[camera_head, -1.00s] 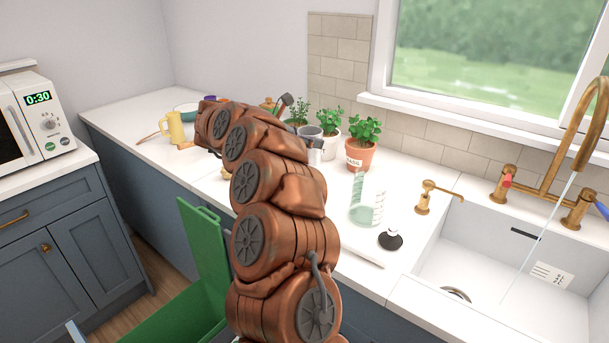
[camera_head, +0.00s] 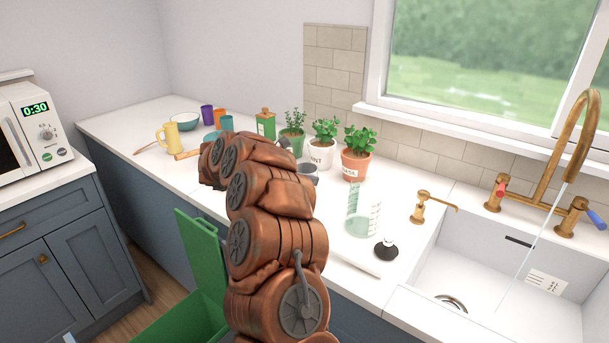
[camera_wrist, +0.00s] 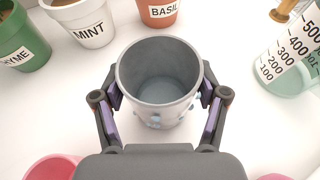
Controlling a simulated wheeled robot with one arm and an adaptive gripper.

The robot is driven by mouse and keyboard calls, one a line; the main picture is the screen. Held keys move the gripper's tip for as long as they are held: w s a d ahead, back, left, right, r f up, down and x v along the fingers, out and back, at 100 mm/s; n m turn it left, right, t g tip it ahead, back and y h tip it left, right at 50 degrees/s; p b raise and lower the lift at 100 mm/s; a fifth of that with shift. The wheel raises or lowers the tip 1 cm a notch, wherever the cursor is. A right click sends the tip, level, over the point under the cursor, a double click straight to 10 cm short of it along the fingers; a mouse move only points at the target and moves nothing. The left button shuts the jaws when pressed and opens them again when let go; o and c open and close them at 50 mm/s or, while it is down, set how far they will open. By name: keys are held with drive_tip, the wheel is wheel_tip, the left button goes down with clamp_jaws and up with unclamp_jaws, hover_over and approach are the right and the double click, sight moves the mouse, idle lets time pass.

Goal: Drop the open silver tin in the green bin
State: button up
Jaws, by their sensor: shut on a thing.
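The open silver tin (camera_wrist: 160,80) stands mouth up between my fingers in the wrist view, and its inside looks empty. My gripper (camera_wrist: 161,92) is shut on it, with one purple-padded finger against each side. In the head view my arm hides most of the gripper and tin; a grey piece shows by the plant pots. The green bin (camera_head: 190,318) is on the floor in front of the counter, below and left of my arm. Its green lid (camera_head: 202,250) stands raised, and my arm covers the bin's right side.
Potted herbs, mint (camera_head: 322,150) and basil (camera_head: 357,160) among them, stand just behind the tin. A yellow jug (camera_head: 170,139), a bowl and several cups stand at the left.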

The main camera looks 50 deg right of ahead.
drive_tip(key=shift+f+b, duration=0.15)
drive_tip(key=shift+b, duration=0.2)
drive_tip(key=o, duration=1.1)
drive_tip(key=shift+o, duration=0.2)
drive_tip(key=shift+r+p, duration=0.3)
drive_tip(key=shift+p, duration=0.15)
drive_tip(key=b+v, duration=0.3)
drive_tip(key=v, duration=0.9)
